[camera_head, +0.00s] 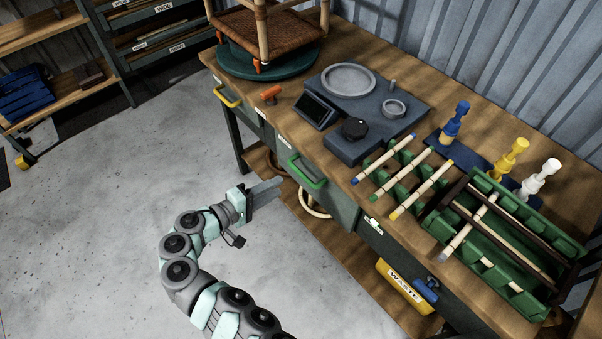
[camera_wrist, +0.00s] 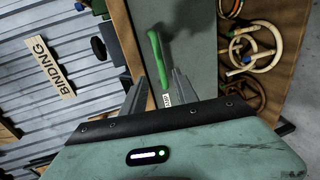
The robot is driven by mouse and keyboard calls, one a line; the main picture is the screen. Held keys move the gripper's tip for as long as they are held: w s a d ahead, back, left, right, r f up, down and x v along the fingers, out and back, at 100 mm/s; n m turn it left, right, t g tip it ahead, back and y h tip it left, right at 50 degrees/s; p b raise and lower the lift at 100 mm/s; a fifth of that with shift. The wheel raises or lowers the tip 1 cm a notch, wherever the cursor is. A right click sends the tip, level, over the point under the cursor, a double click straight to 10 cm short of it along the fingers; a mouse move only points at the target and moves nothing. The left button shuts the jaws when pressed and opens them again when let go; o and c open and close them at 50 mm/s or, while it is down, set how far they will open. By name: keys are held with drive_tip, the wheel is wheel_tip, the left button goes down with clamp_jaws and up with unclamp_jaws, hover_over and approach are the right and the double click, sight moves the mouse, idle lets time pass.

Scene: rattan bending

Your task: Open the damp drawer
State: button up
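A drawer with a green bar handle (camera_head: 306,171) sits under the bench top; its grey-green front (camera_head: 342,206) looks closed. I cannot read its small label, so whether it is the damp drawer I cannot tell. My gripper (camera_head: 276,188) is in front of it, to the left of the handle and apart from it. In the wrist view the fingers (camera_wrist: 160,78) are open with nothing between them, and the green handle (camera_wrist: 157,58) shows beyond the gap. The drawer front (camera_wrist: 190,40) lies behind the handle.
A drawer with a yellow handle (camera_head: 228,96) is further left. The bench (camera_head: 330,150) carries a grey scale-like device, green racks with rods and coloured pegs. A lower shelf (camera_head: 330,232) holds rattan coils and a yellow waste bin (camera_head: 403,287). The floor around my arm is clear.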

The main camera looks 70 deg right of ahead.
sight(301, 172)
drive_tip(key=b+x, duration=0.2)
drive_tip(key=x, duration=0.8)
drive_tip(key=shift+d+f+b, duration=0.1)
drive_tip(key=shift+d+b, duration=0.25)
drive_tip(key=shift+b, duration=0.05)
clamp_jaws()
idle(0.9)
